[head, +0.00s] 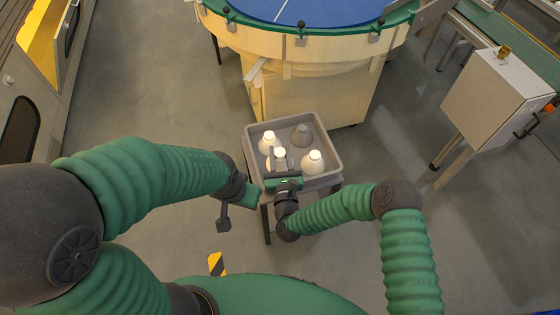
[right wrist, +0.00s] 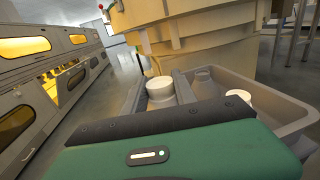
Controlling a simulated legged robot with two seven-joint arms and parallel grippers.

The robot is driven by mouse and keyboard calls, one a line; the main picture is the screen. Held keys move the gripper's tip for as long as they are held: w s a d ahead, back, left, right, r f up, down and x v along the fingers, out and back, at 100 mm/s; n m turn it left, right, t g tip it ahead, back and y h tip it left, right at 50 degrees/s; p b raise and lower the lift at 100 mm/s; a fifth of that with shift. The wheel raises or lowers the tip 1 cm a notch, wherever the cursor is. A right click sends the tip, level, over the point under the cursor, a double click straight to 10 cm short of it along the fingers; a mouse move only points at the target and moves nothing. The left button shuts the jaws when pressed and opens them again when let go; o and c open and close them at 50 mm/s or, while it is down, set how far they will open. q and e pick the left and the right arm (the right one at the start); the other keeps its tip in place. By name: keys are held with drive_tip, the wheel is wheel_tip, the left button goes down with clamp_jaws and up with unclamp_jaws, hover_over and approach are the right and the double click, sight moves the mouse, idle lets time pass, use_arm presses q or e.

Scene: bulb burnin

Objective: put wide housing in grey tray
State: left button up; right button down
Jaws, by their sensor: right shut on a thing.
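The grey tray (head: 331,142) stands on a small dark-legged stand below the round table. My right gripper (head: 279,160) is over the tray's front left part, shut on a white housing, the wide housing (head: 279,153). In the right wrist view the wide housing (right wrist: 160,88) shows between the dark fingers; its lower part is hidden, and I cannot tell whether it touches the tray floor. My left gripper (head: 224,217) hangs left of the tray, apart from it; its jaw opening is unclear.
A round blue-topped table (head: 300,60) stands close behind. A grey cabinet (head: 497,95) is at the right.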

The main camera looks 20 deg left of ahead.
sight(279, 160)
wheel_tip(279, 160, down, 3)
drive_tip(key=shift+a+b, duration=0.1)
drive_tip(key=shift+b, duration=0.5)
drive_tip(key=shift+f, duration=0.35)
drive_tip(key=shift+r, duration=0.1)
drive_tip(key=shift+f+b, duration=0.65)
drive_tip(key=c, duration=1)
unclamp_jaws()
drive_tip(key=shift+r, duration=0.1)
